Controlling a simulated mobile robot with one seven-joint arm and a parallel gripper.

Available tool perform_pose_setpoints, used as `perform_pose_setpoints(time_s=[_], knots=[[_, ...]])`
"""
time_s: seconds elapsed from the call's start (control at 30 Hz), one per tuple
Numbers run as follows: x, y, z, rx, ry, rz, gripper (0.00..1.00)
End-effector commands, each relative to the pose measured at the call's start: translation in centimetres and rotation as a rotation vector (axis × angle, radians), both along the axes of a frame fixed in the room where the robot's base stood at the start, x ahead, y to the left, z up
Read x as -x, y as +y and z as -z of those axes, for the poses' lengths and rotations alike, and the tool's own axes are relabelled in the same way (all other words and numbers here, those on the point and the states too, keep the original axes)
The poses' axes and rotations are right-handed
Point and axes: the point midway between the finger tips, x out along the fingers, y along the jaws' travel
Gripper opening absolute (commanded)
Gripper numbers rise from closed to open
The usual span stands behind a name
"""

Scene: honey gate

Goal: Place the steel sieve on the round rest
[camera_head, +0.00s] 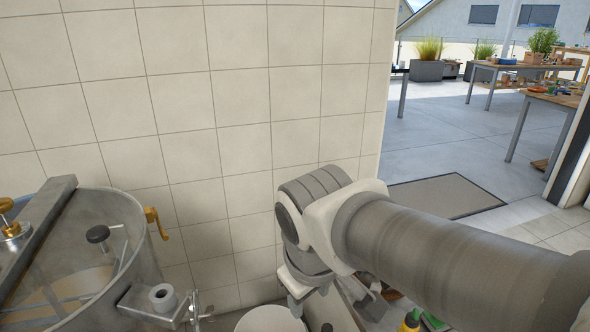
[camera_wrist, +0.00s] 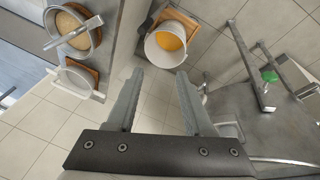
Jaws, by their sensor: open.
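My gripper (camera_wrist: 160,74) is open in the wrist view, with only tiled floor showing between its fingers. To its left, a round steel pan-like thing (camera_wrist: 94,38) with a tan inside and a bar across its edge appears to be the steel sieve. Just below it is a pale round vessel (camera_wrist: 75,82) with a bar handle, over a wooden piece. I cannot tell for certain which of these is the round rest. Both are apart from my fingers. In the head view my gripper (camera_head: 300,292) is low by the wall, its fingertips partly hidden.
A white bucket (camera_wrist: 152,50) with orange contents stands on a wooden board ahead of my fingers. A steel frame (camera_wrist: 240,50) with a green knob is at the right. A steel drum (camera_head: 120,245) stands left by the tiled wall. A doorway with a mat (camera_head: 440,195) is right.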

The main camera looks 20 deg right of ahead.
Motion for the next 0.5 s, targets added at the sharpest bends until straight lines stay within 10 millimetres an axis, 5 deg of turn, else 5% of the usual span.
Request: perform_pose_setpoints(time_s=[0.2,0.5], knots=[[0.6,2.8,-2.6,-0.175,-0.164,0.149,0.52],[0.8,3.7,-3.3,-0.237,-0.208,0.197,0.52]])
